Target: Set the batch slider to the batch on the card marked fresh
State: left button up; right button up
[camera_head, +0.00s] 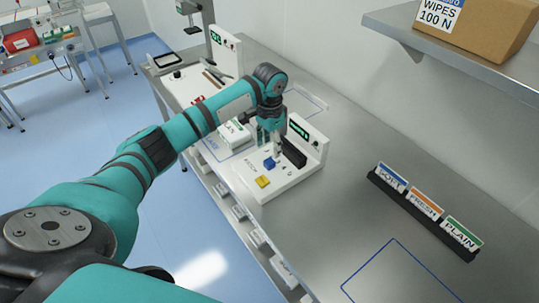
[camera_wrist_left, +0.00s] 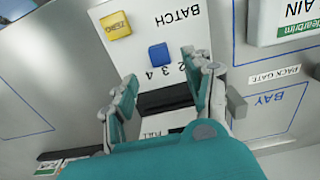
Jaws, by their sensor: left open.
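A white batch unit (camera_head: 288,187) stands on the steel bench with a small green display. Its blue slider knob (camera_head: 269,163) sits by the printed scale, and a yellow ZERO button (camera_head: 262,181) is near its front. In the left wrist view the blue knob (camera_wrist_left: 158,55) is beside several digits; I cannot tell its exact setting. My left gripper (camera_head: 272,142) is open over the unit, its two fingers (camera_wrist_left: 159,75) spread on either side of the knob's area, apart from it. The orange FRESH card (camera_head: 425,205) stands in a black rack; its small print is unreadable. My right gripper is not in view.
The black card rack (camera_head: 383,186) also holds a blue-topped card (camera_head: 391,178) and a green PLAIN card (camera_head: 461,233). A white pack (camera_head: 234,135) lies behind my arm. A shelf (camera_head: 450,55) with a cardboard box (camera_head: 480,25) overhangs at right. The bench between unit and rack is clear.

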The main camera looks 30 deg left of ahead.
aim_at(270, 161)
pick_arm(q)
notch_tip(270, 161, up, 6)
jog(key=shift+f, duration=0.15)
dwell(0.5)
